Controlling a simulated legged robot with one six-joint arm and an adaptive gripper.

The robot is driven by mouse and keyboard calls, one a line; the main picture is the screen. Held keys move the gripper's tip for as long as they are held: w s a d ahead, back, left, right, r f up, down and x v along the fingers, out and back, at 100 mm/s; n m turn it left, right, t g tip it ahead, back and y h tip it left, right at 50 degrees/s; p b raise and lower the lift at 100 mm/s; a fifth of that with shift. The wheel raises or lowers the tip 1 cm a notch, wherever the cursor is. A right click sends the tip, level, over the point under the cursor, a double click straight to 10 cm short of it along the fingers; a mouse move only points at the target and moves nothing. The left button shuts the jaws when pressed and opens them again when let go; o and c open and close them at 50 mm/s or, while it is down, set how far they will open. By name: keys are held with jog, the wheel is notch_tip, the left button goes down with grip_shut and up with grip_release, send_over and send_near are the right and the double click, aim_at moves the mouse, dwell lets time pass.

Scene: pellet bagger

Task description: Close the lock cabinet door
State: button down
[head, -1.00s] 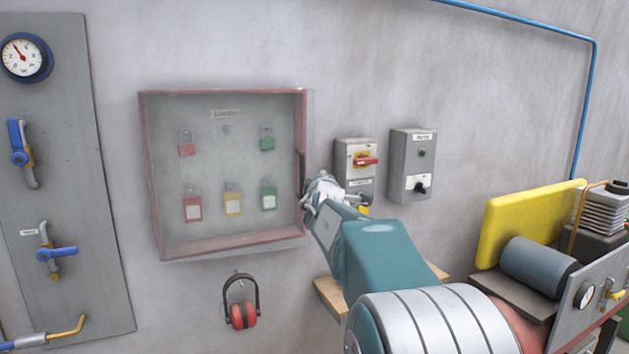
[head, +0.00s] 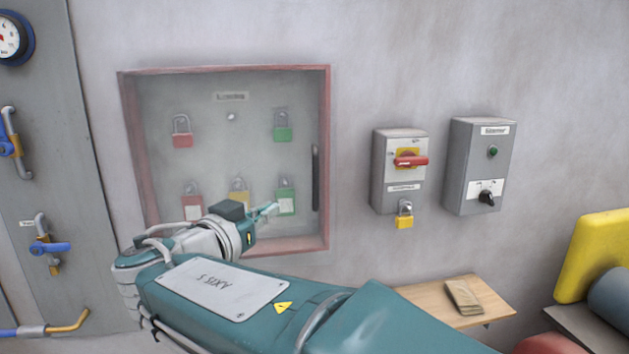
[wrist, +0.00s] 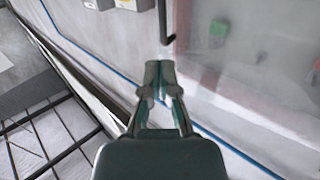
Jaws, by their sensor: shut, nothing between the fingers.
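The lock cabinet (head: 324,110) is a red-framed box on the wall. Its clear door (head: 230,150) lies over the front and looks flush with the frame; I cannot tell if a small gap is left. The dark upright door handle (head: 316,178) is near the right edge. Red, green and yellow padlocks show behind the door. My gripper (head: 265,212) is in front of the lower part of the cabinet, left of the handle in the head view. In the wrist view my gripper (wrist: 158,70) is shut and empty, its tips apart from the handle (wrist: 166,22).
Right of the cabinet are a switch box (head: 378,170) with a red handle and yellow padlock (head: 404,220), and a grey control box (head: 460,165). A wooden shelf (head: 490,302) juts out below them. A grey pipe panel (head: 62,170) is at left.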

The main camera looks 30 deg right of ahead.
jog(key=w, duration=0.1)
send_near(311, 172)
jog(key=d, duration=0.5)
jog(key=shift+s+f, duration=0.2)
jog(key=shift+f, duration=0.05)
jog(key=shift+w, duration=0.2)
jog(key=shift+w+d, duration=0.2)
jog(key=shift+w, duration=0.2)
jog(key=w+d, duration=0.2)
jog(key=w, duration=0.1)
jog(key=shift+w, duration=0.5)
jog(key=shift+w+a+r, duration=0.1)
jog(key=shift+a, duration=0.15)
jog(key=shift+d, duration=0.2)
